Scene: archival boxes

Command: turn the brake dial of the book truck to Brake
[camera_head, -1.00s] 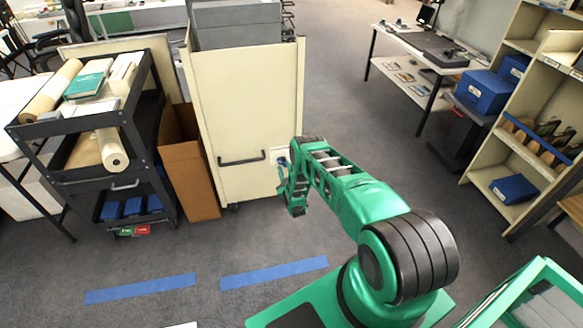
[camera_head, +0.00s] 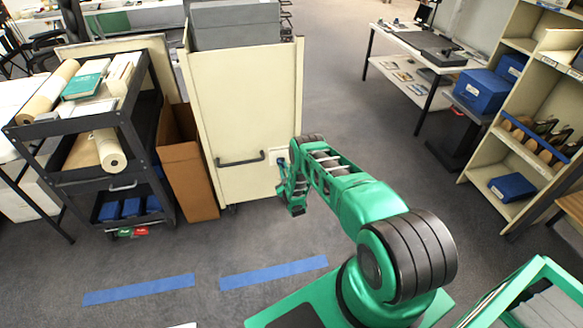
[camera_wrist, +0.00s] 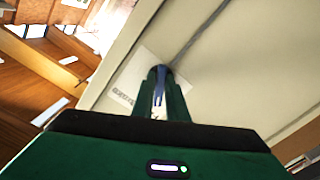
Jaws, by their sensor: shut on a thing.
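The book truck is a tall cream cabinet (camera_head: 245,100) with a black bar handle on its near face and dark casters. My gripper (camera_head: 282,164) is at the lower right of that face, where a small pale plate with a blue dial sits. In the wrist view, my two green fingers (camera_wrist: 160,98) are closed around the blue dial (camera_wrist: 160,74). The dial stands on a white label plate (camera_wrist: 124,84) with dark lettering that seems to read "Brake". The fingers hide most of the dial, so I cannot tell its exact setting.
A black cart (camera_head: 85,130) with rolls and books stands left, with a brown carton (camera_head: 187,170) between it and the cabinet. Blue tape strips (camera_head: 273,272) mark the floor in front. A table (camera_head: 425,45) and a shelf (camera_head: 510,150) stand right. The aisle between is clear.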

